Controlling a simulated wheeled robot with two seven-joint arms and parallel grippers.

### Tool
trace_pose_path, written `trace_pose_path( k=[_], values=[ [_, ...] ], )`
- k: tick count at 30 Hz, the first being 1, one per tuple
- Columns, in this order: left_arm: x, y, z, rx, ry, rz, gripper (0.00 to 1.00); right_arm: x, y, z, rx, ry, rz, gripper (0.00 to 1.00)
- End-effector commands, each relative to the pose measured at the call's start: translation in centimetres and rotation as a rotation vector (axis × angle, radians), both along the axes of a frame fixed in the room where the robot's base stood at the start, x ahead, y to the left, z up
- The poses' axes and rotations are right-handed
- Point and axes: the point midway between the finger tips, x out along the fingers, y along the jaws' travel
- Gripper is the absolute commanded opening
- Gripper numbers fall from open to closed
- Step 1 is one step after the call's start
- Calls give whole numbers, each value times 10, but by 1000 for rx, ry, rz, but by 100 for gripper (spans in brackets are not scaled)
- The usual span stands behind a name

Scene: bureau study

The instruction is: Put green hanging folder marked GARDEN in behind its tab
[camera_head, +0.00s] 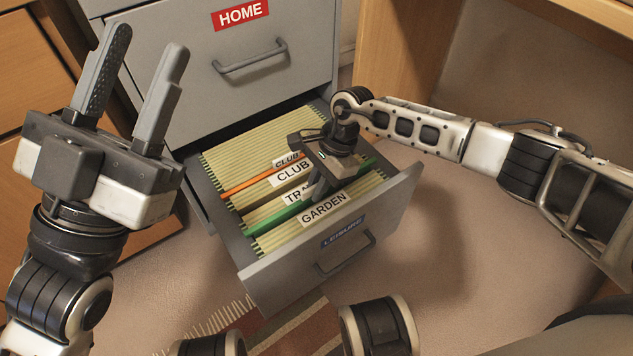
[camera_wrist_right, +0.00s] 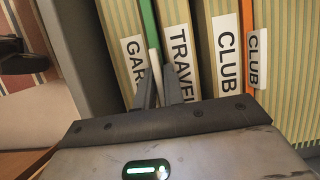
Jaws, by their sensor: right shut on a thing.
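The green hanging folder (camera_head: 283,214) stands in the open drawer. It lies between the GARDEN tab (camera_head: 325,208) in front and the TRAVEL tab (camera_head: 295,193) behind, and also shows as a green strip in the wrist view (camera_wrist_right: 149,25). My right gripper (camera_head: 318,186) is over the drawer, shut on the folder's top edge at its white label (camera_wrist_right: 153,62). The folder's lower part is hidden, so I cannot tell how deep it sits. In the head view my arm covers part of the TRAVEL tab. My left gripper (camera_head: 150,47) is open, empty, and raised left of the drawer.
The drawer front (camera_head: 290,270) has a blue label and a handle. An orange folder (camera_head: 247,185) stands farther back, by the CLUB tab (camera_head: 293,173). The closed HOME drawer (camera_head: 190,80) is above. Wooden furniture stands on both sides. Carpet in front is mostly clear.

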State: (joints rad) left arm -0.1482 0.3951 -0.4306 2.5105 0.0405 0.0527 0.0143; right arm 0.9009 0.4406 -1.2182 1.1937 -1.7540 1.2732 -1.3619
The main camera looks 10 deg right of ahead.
Motion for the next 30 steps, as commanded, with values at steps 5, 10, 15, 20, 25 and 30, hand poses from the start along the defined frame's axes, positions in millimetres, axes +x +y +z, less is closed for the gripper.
trace_pose_path(
  k=[5, 10, 15, 20, 25, 30],
  values=[
    [0, 0, 0, 0, 0, 0, 36, 0, 0, 1, 1, 0, 0, 0],
    [0, 0, 0, 0, 0, 0, 36, 0, 1, 0, 1, 0, 0, 0],
    [0, 0, 0, -1, 0, 1, 36, 0, 1, -3, 2, 0, 0, 0],
    [0, 0, 0, -1, 0, 1, 36, 0, 1, -5, 2, 0, -1, 0],
    [0, 0, 0, -1, 0, 1, 36, 0, 1, -8, 2, 0, -1, 0],
    [0, 0, 0, 0, 1, 1, 36, 1, 1, -9, 2, 0, 0, 0]
  ],
)
